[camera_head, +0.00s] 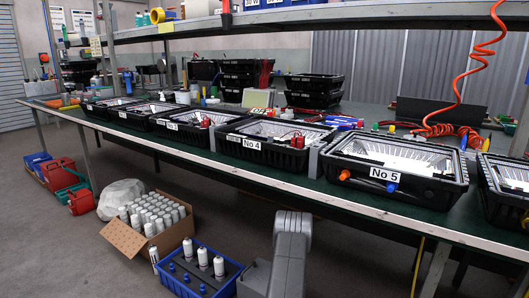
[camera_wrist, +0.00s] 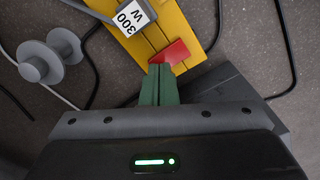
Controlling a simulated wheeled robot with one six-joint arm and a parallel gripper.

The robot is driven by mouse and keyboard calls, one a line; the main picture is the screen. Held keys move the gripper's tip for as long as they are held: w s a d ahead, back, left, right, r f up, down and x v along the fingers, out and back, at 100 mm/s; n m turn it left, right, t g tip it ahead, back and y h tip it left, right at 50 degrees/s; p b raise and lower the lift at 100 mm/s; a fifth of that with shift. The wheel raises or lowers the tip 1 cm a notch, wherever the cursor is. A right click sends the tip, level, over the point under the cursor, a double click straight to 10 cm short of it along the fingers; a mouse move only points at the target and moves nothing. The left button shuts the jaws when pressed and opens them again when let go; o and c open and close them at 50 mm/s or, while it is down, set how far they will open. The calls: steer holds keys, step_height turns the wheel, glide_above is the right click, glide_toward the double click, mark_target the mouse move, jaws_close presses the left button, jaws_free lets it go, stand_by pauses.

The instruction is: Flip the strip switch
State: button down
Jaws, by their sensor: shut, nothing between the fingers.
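A yellow power strip (camera_wrist: 192,22) lies on the dark grey floor in the wrist view, running from top left toward the right. A red rocker switch (camera_wrist: 172,52) sits across its near end. My gripper (camera_wrist: 160,68) has two green fingers closed together, with nothing between them. The fingertips are right at the near left edge of the red switch in the picture; I cannot tell whether they touch it. The strip and gripper fingers are not visible in the head view.
A grey spool (camera_wrist: 50,58) and several cables lie around the strip. In the head view, a long workbench (camera_head: 270,185) carries black floodlight housings. A blue crate (camera_head: 178,283) and a cardboard box of cans (camera_head: 122,238) stand on the floor by my arm.

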steer(key=shift+f+b, duration=0.35)
steer(key=shift+f, duration=0.15)
steer(key=shift+r, duration=0.1)
steer(key=shift+r+p, duration=1.7)
steer(key=shift+r, duration=1.75)
steer(key=shift+f, duration=0.15)
step_height(320, 180, down, 7)
steer(key=b, duration=0.3)
